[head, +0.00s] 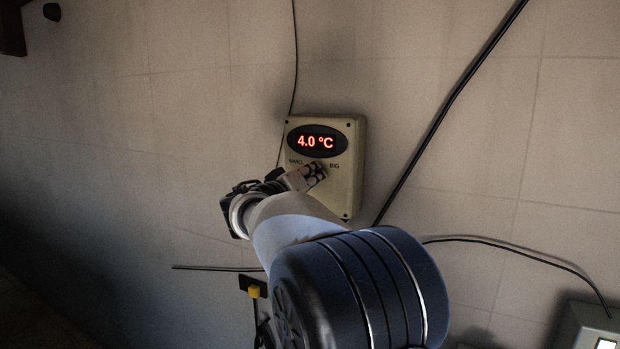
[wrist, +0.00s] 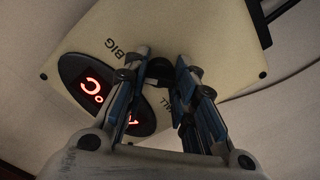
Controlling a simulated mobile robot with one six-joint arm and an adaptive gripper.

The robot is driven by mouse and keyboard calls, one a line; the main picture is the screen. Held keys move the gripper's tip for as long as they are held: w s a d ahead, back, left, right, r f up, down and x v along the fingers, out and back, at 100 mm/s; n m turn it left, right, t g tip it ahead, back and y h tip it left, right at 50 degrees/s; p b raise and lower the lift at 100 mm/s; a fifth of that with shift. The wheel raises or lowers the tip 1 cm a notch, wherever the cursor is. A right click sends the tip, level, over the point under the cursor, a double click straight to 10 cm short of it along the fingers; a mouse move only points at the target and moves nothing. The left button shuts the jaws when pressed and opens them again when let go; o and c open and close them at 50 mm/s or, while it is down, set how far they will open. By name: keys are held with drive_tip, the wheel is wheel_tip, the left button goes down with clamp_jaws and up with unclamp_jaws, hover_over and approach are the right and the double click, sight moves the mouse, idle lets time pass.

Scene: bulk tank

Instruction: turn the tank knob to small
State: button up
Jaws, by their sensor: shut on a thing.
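The tank control box (head: 346,190) is a beige panel on the tiled wall, with a dark oval display (head: 317,141) reading 4.0 °C in red. Below the display are a small label at left and BIG at right. My gripper (head: 316,170) is at the panel just under the display, between these labels. In the wrist view, the dark round knob (wrist: 159,69) sits between the tips of my gripper (wrist: 162,75), which is shut on it. The BIG label shows left of the knob there, and the other label is partly hidden by a finger. The knob's pointer direction cannot be made out.
A thick black cable (head: 450,105) runs diagonally down the wall right of the box. A thin wire (head: 295,60) comes down from above. A yellow-and-black fitting (head: 254,291) is at lower left, and a grey box (head: 588,328) at lower right.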

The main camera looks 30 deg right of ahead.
drive_tip(key=shift+n, duration=0.3)
drive_tip(key=n+b, duration=0.2)
drive_tip(key=n, duration=0.7)
drive_tip(key=shift+b, duration=0.3)
drive_tip(key=n+p, duration=0.1)
drive_tip(key=n, duration=0.4)
drive_tip(key=shift+r, duration=0.15)
drive_tip(key=n+p, duration=0.2)
drive_tip(key=n, duration=0.3)
drive_tip(key=shift+n+p, duration=0.3)
drive_tip(key=o, duration=1.1)
drive_tip(key=shift+a, duration=0.15)
